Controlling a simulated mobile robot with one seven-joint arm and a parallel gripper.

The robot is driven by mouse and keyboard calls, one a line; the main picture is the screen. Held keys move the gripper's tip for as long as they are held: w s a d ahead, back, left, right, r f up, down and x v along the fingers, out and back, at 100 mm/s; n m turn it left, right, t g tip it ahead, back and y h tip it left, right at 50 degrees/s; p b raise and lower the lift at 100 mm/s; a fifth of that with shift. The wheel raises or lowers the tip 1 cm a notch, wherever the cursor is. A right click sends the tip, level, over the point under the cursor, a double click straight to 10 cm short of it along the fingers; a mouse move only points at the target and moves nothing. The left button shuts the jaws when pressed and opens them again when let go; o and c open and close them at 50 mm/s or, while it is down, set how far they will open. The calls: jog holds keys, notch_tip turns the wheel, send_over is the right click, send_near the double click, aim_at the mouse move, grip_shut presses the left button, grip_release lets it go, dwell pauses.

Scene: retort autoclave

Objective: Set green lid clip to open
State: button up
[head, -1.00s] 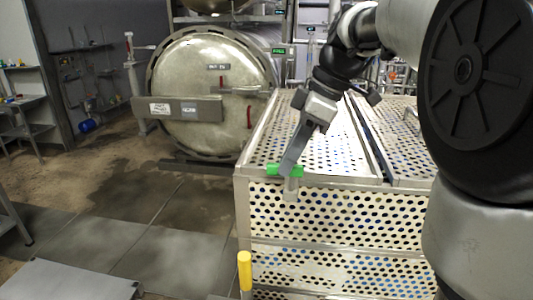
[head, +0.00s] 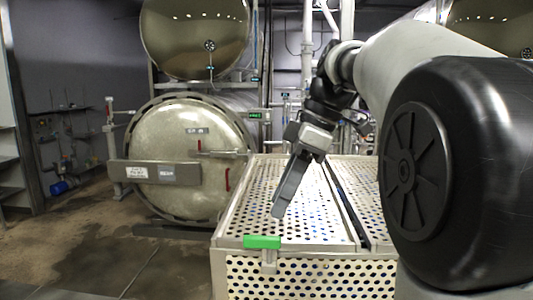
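The green lid clip (head: 262,242) is at the top front edge of the perforated metal crate (head: 378,254), near its left corner. Its green bar lies level along the edge, and a grey tab hangs below it over the front face. I cannot tell from this view whether the clip is latched. My gripper (head: 279,212) points down over the perforated lid (head: 318,215), just behind and above the clip, and looks apart from it. Its fingers overlap in this view, so their opening is hidden. I see nothing held.
A round steel autoclave door (head: 188,140) stands behind the crate to the left, with a grey bar across it. A second domed vessel (head: 195,40) is above it. The floor (head: 110,245) left of the crate is clear. My arm hides the crate's right side.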

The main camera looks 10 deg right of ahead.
jog(key=p+v, duration=0.1)
jog(key=v, duration=0.8)
jog(key=shift+r, duration=0.15)
jog(key=shift+s+d, duration=0.1)
jog(key=s+a+f+m+t+h, duration=0.2)
jog(key=s+f+m, duration=0.5)
jog(key=f, duration=0.4)
jog(key=s+a+f+m+t+h, duration=0.2)
jog(key=s+f+m, duration=0.5)
jog(key=f, duration=0.4)
jog(key=shift+s+a+m, duration=0.3)
jog(key=shift+s+a, duration=0.3)
jog(key=shift+a, duration=0.05)
